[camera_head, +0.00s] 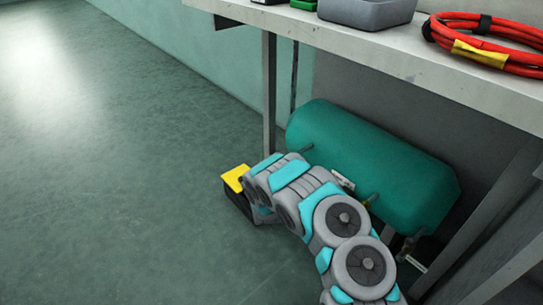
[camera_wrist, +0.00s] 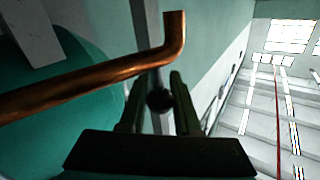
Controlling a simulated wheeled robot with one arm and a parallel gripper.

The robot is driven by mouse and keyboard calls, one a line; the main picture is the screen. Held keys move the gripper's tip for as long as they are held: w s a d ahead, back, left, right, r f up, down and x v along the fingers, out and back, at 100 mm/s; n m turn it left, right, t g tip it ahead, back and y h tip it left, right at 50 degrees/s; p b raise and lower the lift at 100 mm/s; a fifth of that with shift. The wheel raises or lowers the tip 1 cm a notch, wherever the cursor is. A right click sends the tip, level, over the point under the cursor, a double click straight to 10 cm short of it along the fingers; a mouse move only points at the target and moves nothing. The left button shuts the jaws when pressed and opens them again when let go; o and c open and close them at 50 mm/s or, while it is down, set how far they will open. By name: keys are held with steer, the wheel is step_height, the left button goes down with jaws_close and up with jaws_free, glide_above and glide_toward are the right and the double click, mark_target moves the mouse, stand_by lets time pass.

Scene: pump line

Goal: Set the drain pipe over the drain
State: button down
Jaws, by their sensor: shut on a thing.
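In the wrist view, a copper drain pipe (camera_wrist: 85,83) runs from the left edge up to the right and ends in an upturned elbow. My gripper (camera_wrist: 157,88) is just below the pipe's bent end. Its two dark fingers are shut on a dark round knob (camera_wrist: 160,99) right under the pipe. The join between knob and pipe cannot be made out. In the head view my arm hides the fingers and the pipe. I cannot make out the drain in either view.
A teal tank (camera_head: 375,165) lies under a bench (camera_head: 400,62), with bench legs beside it. On the bench are a grey tray (camera_head: 366,12) and a coiled red hose (camera_head: 500,28). A yellow-topped dark piece (camera_head: 236,178) shows at my arm's far end. Floor at left is clear.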

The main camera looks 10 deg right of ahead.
steer(key=shift+s+a+n+y, duration=0.65)
steer(key=shift+s+n+y, duration=0.1)
steer(key=shift+y, duration=0.5)
steer(key=shift+s+a+n+y, duration=0.6)
steer(key=shift+s+n+y, duration=0.15)
steer(key=shift+y, duration=0.5)
steer(key=c, duration=0.6)
jaws_free()
steer(key=shift+s, duration=0.1)
steer(key=shift+p+v, duration=0.75)
steer(key=shift+v, duration=3.05)
steer(key=shift+s+r, duration=0.1)
steer(key=shift+r, duration=0.05)
